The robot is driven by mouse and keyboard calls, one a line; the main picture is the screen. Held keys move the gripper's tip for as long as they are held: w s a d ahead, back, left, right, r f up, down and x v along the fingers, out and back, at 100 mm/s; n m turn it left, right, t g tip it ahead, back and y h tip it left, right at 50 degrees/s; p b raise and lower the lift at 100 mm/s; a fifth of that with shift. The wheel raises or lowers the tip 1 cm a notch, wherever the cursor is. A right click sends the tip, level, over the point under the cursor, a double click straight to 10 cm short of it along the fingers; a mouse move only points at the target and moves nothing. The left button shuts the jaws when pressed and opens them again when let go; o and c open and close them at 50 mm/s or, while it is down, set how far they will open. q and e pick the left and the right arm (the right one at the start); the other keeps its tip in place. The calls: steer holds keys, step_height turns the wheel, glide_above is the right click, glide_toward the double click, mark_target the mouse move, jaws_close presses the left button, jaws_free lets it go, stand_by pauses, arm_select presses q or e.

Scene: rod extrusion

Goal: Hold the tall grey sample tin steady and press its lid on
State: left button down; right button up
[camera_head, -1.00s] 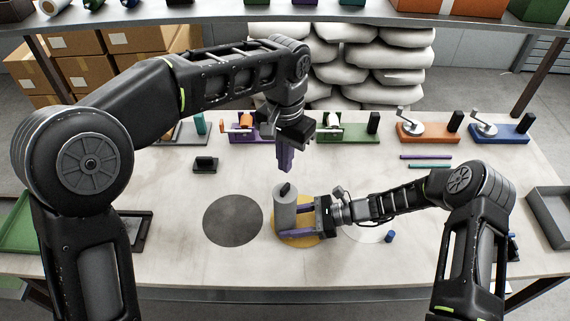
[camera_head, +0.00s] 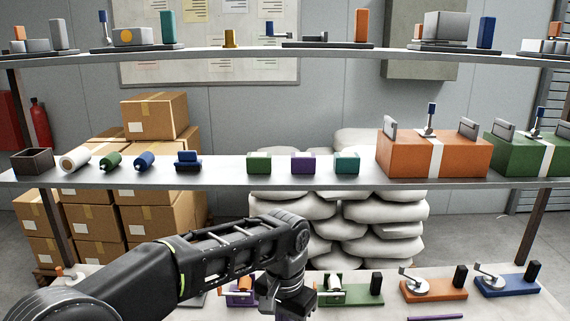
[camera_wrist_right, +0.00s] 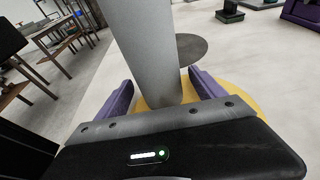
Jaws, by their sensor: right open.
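The tall grey sample tin (camera_wrist_right: 150,50) stands on a yellow disc (camera_wrist_right: 238,98) in the right wrist view. Its top is cut off by the frame edge, so its lid is out of sight. My right gripper (camera_wrist_right: 160,82) is open, with one purple finger on each side of the tin near its lower part. Gaps show between the fingers and the tin. In the head view the tin and right gripper are below the frame. My left gripper (camera_head: 296,304) shows only its upper body at the bottom edge; its fingers are cut off.
A dark disc (camera_wrist_right: 192,48) lies flat on the table beyond the tin. A row of fixtures, including an orange one (camera_head: 433,289) and a blue one (camera_head: 507,285), stands along the table's back. A shelf (camera_head: 225,182) with boxes and cylinders spans above it.

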steer(key=v, duration=1.2)
